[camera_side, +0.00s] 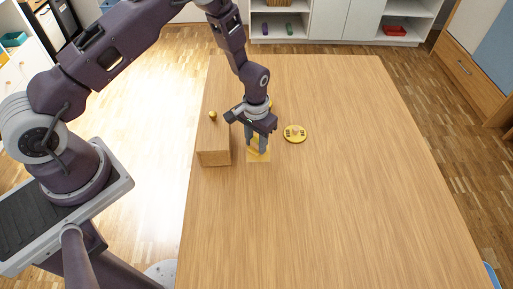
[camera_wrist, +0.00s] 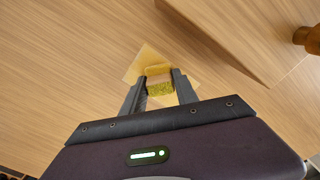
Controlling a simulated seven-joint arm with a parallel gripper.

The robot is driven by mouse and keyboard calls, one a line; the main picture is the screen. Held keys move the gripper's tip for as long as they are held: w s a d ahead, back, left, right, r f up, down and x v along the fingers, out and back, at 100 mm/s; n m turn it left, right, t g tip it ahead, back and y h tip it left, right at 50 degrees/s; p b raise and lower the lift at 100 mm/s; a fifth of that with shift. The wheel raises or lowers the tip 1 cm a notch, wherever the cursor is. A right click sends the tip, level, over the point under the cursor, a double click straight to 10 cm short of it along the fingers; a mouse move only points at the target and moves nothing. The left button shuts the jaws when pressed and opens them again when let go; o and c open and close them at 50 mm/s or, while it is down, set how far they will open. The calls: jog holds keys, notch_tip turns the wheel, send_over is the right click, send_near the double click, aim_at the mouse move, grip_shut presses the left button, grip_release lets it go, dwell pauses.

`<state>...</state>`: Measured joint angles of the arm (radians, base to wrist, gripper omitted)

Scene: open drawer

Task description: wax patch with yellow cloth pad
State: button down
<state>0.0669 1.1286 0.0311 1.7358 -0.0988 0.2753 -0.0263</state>
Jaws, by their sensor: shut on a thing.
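My gripper (camera_side: 256,149) points down over the table beside the wooden box. In the wrist view its fingers (camera_wrist: 159,84) are shut on the yellow cloth pad (camera_wrist: 159,89), a small block with a tan part and a fuzzy yellow part. The pale yellow square patch (camera_wrist: 144,57) lies on the table right under the pad; it also shows below the fingers in the side view (camera_side: 258,158). The pad covers part of the patch. I cannot tell whether the pad touches it.
A wooden drawer box (camera_side: 215,157) with a round knob (camera_side: 213,115) stands close to the left of my gripper. A round yellow disc (camera_side: 295,138) with small things on it lies to the right. A small yellow thing sits partly hidden behind my wrist. The front and right tabletop is clear.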

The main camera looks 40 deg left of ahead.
aim_at(256, 162)
jog(key=shift+w+a, duration=2.2)
jog(key=shift+s+d, duration=3.9)
jog(key=shift+d+r, duration=0.1)
jog(key=shift+r, duration=0.1)
notch_tip(256, 162, up, 8)
jog(key=shift+f, duration=0.1)
